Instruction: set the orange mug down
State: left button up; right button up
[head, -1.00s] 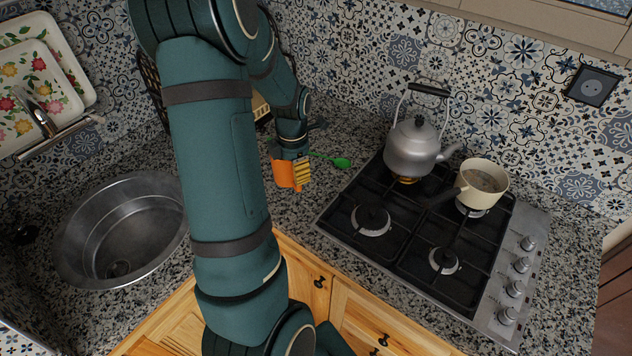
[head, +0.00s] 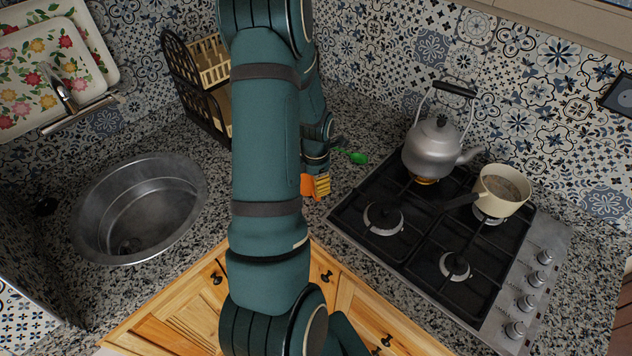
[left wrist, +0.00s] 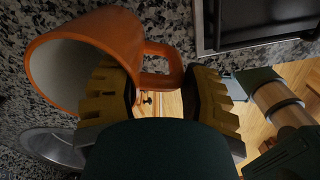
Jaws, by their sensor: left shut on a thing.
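The orange mug (head: 307,185) is near the front of the granite counter, left of the stove, mostly hidden behind my left arm in the head view. My left gripper (head: 322,186), with yellow ridged fingers, is at the mug. In the left wrist view the mug (left wrist: 92,50) lies tilted across the picture, its pale inside open toward the lower left. Its handle (left wrist: 172,62) passes between the fingers of the left gripper (left wrist: 165,102), which is shut on it. I cannot tell whether the mug's base touches the counter. My right gripper is not in view.
A green spoon-like utensil (head: 357,157) lies on the counter just beyond the mug. The gas stove (head: 400,252) is to the right, with a kettle (head: 432,150) and a cream pot (head: 503,190). A round sink (head: 140,215) is left; a black dish rack (head: 195,95) stands behind.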

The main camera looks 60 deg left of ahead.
pick_arm(q)
jog(key=shift+a+f, duration=0.1)
jog(key=shift+f, duration=0.1)
jog(key=shift+f, duration=0.2)
jog(key=o, duration=1.2)
jog(key=shift+o, duration=0.6)
jog(key=shift+r, duration=0.2)
jog(key=shift+r+p, duration=0.95)
jog(key=shift+r, duration=3.95)
